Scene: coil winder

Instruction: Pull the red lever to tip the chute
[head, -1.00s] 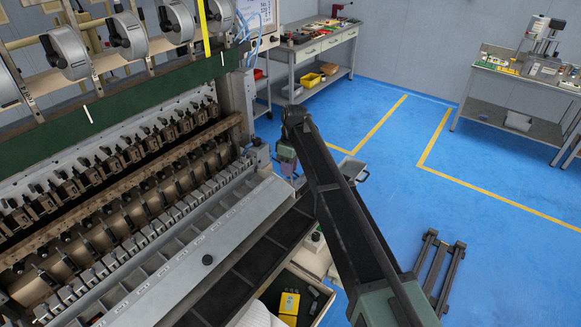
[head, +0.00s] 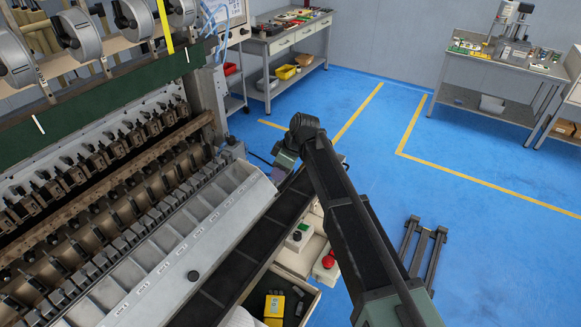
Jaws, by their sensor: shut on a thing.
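The grey chute (head: 172,258) runs along the front of the winder, with a row of open compartments and labels on its front face. My arm reaches to the chute's far right end. My gripper (head: 282,172) is there, partly hidden behind my own arm and wrist. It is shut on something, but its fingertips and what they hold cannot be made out. I see no red lever; the far end of the chute, where my gripper is, is partly covered by my arm.
A control box with a red knob (head: 328,262) and one with a green button (head: 302,228) stand beside the dark rail (head: 240,255). An open drawer (head: 300,298) holds a yellow device (head: 274,306). Workbenches stand at the back. Blue floor on the right is mostly clear.

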